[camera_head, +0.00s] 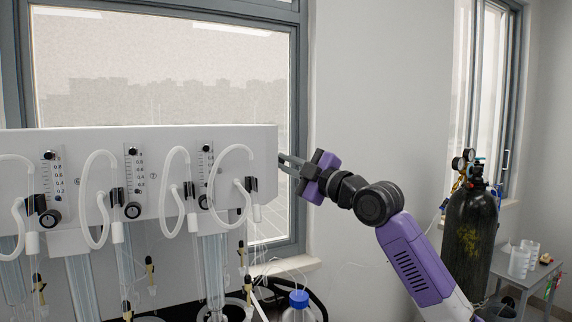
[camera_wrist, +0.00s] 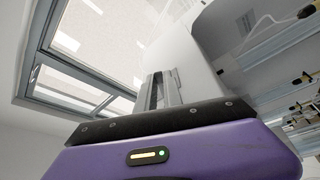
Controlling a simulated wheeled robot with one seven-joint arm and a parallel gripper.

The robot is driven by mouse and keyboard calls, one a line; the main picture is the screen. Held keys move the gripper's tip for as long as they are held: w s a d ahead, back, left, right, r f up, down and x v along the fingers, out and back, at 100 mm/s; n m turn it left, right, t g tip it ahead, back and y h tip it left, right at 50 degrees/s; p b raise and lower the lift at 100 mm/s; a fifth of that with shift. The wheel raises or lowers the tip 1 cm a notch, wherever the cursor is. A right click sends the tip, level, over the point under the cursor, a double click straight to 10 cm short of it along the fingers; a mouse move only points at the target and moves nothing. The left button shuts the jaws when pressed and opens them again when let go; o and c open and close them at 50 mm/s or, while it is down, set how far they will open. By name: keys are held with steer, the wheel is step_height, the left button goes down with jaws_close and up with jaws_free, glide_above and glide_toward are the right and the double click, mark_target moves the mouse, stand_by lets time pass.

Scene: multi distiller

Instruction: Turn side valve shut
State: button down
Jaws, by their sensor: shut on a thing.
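The white distiller panel (camera_head: 110,140) fills the left of the head view, and its right end face is turned toward my gripper (camera_head: 287,162). My gripper reaches in from the right, with its fingertips at that end face. In the wrist view its two grey fingers (camera_wrist: 162,88) are close together and point at the white housing (camera_wrist: 208,62). The gripper is shut on the side valve, which the fingers and the panel's edge hide. I cannot tell the valve's angle.
Flow meters (camera_head: 132,175) with black knobs and white looped hoses (camera_head: 233,150) line the panel front. Glass tubes hang below, near a blue-capped bottle (camera_head: 298,305). A black gas cylinder (camera_head: 468,235) and a small table (camera_head: 535,275) stand right. A window (camera_head: 165,65) is behind.

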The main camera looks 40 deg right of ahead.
steer(key=shift+f, duration=0.1)
steer(key=shift+w+a+f+m+t+h+b, duration=0.1)
steer(key=shift+a+f+m+t+h+b, duration=0.3)
steer(key=shift+m, duration=0.85)
steer(key=shift+w+a+f+m+t+h+b, duration=0.15)
steer(key=shift+m+h+b, duration=0.35)
steer(key=shift+m, duration=0.8)
steer(key=shift+a+f+m+t+h+b, duration=0.25)
steer(key=shift+m+h, duration=0.35)
steer(key=shift+m, duration=0.65)
steer(key=c, duration=1.5)
jaws_free()
steer(key=shift+r, duration=0.1)
